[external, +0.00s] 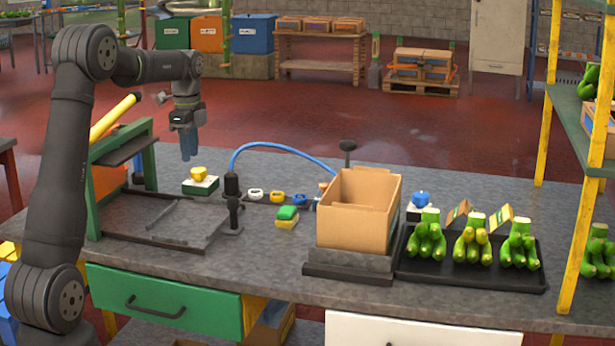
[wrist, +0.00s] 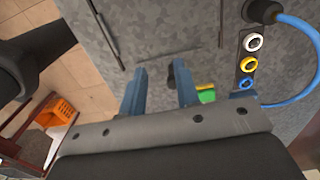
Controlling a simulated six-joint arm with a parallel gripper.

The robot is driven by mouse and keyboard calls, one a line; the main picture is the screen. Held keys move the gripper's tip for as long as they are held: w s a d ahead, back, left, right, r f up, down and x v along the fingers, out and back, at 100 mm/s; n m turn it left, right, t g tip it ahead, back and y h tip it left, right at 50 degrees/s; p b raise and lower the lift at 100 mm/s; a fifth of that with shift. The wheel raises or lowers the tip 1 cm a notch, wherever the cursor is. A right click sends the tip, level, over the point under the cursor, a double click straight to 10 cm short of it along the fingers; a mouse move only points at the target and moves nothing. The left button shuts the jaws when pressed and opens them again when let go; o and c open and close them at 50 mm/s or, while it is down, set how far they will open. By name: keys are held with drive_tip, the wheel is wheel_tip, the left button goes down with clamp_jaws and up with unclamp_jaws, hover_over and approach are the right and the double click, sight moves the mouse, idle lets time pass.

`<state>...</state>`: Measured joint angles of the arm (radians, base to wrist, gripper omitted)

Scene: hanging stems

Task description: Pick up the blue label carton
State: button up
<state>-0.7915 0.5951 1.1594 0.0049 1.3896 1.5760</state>
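I cannot tell for sure which thing is the blue label carton. An open, plain brown carton (external: 352,225) stands on a dark platform on the bench, and no blue label shows on its visible sides. A carton with a bluish patch (external: 597,122) sits partly cut off on the right shelf. My gripper (external: 188,152) hangs pointing down above the back left of the bench, well away from both. In the wrist view my gripper (wrist: 160,76) has its two fingers apart with nothing held between them.
A dark tray (external: 485,273) with green banana bunches lies right of the brown carton. A green frame (external: 150,160) and a blue hose (external: 285,146) rise from the bench. A green and yellow block (external: 287,216) lies mid-bench. A yellow post (external: 580,225) stands at right.

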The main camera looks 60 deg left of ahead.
wheel_tip(320, 180, up, 8)
drive_tip(key=n+t+y, duration=0.1)
drive_tip(key=n, duration=1.7)
hover_over(330, 195)
drive_tip(key=s, duration=0.1)
drive_tip(key=f, duration=0.5)
drive_tip(key=w+f, duration=0.1)
drive_tip(key=f, duration=0.5)
drive_tip(key=a+f, duration=0.1)
drive_tip(key=f, duration=0.4)
drive_tip(key=shift+w+f, duration=0.25)
drive_tip(key=shift+f, duration=0.1)
clamp_jaws()
